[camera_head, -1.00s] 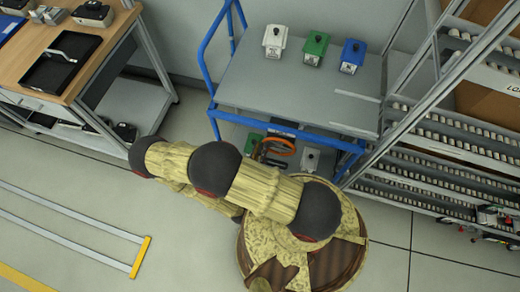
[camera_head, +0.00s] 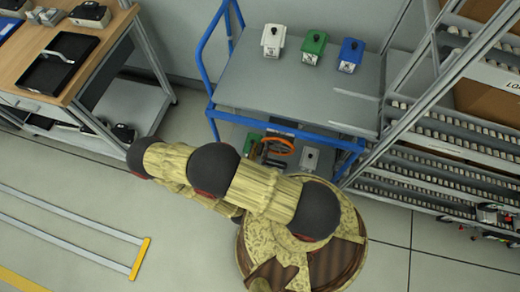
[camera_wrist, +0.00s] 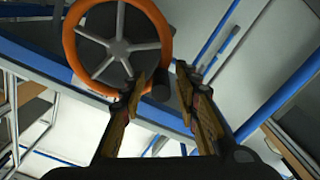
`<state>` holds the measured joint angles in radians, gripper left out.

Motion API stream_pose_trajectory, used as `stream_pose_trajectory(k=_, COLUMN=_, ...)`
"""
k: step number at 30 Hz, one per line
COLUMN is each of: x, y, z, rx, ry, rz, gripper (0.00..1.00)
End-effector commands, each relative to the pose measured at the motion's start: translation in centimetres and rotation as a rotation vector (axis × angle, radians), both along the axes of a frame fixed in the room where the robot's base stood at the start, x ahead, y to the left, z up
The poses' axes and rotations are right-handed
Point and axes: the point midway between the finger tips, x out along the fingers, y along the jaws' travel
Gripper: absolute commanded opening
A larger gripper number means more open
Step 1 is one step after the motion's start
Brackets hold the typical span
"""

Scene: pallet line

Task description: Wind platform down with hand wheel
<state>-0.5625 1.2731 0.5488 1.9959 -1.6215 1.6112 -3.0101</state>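The orange-rimmed hand wheel (camera_wrist: 166,45) with grey spokes fills the upper left of the wrist view. In the head view the wheel (camera_head: 287,141) shows small under the front edge of the platform. The grey platform (camera_head: 265,88) sits in a blue frame. My gripper (camera_wrist: 162,76) is at the wheel's lower right rim, its two fingers apart. A dark part, perhaps the wheel's handle (camera_wrist: 160,92), lies between the fingers, nearer the left one. I cannot tell whether it touches them. In the head view my gripper is mostly hidden behind my arm.
White (camera_head: 272,42), green (camera_head: 313,48) and blue (camera_head: 351,54) boxes stand on the platform. A roller rack (camera_head: 440,150) is close on the right. A wooden workbench (camera_head: 25,65) stands at the left. The floor between has free room.

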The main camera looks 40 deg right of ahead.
Motion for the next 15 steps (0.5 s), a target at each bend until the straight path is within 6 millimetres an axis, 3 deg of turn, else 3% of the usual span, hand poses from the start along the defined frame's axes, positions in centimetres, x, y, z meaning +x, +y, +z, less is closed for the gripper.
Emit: stream_pose_trajectory(k=15, x=-0.37, y=0.86, z=-0.01, rx=0.000, ry=0.000, rz=0.004, gripper=0.35)
